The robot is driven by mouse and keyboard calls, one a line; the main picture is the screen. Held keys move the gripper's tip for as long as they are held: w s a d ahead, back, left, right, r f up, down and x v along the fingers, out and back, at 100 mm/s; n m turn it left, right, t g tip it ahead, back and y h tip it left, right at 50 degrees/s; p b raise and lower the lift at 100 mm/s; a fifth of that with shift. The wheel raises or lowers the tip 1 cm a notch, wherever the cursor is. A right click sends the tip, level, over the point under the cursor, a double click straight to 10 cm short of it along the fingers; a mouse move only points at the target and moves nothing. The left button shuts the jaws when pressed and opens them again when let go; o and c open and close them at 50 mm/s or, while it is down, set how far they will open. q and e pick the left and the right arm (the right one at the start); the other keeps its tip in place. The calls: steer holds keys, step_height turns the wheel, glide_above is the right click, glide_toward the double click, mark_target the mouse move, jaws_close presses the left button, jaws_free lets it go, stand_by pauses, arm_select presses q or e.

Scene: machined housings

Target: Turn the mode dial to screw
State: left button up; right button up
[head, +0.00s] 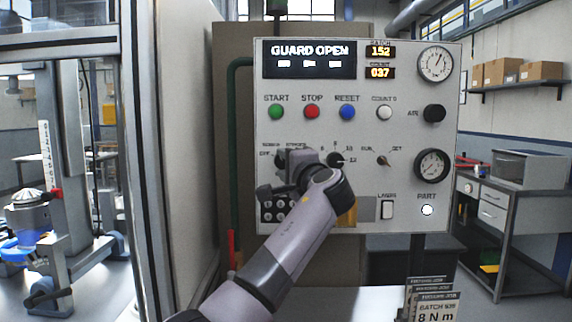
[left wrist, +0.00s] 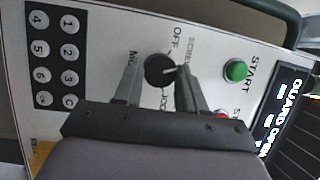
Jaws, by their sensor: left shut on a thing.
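The mode dial (left wrist: 158,71) is a round black knob on the pale control panel, seen between my fingers in the left wrist view. Printed words around it include OFF and what looks like SCREW and JOG; other lettering is partly covered. A small pale pointer mark on the knob points to the right in that view, toward the panel's top; I cannot tell exactly which label it meets. My left gripper (left wrist: 161,78) is shut on the dial, one finger on each side. In the head view, my left gripper (head: 283,165) hides the dial. My right gripper is not in view.
The control panel (head: 330,95) has a lit GUARD OPEN display (head: 309,58), a green START button (head: 276,112), a red STOP button (head: 312,112) and a blue RESET button (head: 347,112). Another black dial (head: 336,159) and a keypad (left wrist: 55,60) are close to my gripper.

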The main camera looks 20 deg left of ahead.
arm_select(q)
steer(key=shift+r, duration=0.15)
steer(key=o, duration=1.1)
steer(key=shift+c, duration=0.2)
steer(key=b+v, duration=0.2)
steer(key=v, duration=0.5)
steer(key=shift+b, duration=0.3)
steer(key=shift+s, duration=0.1)
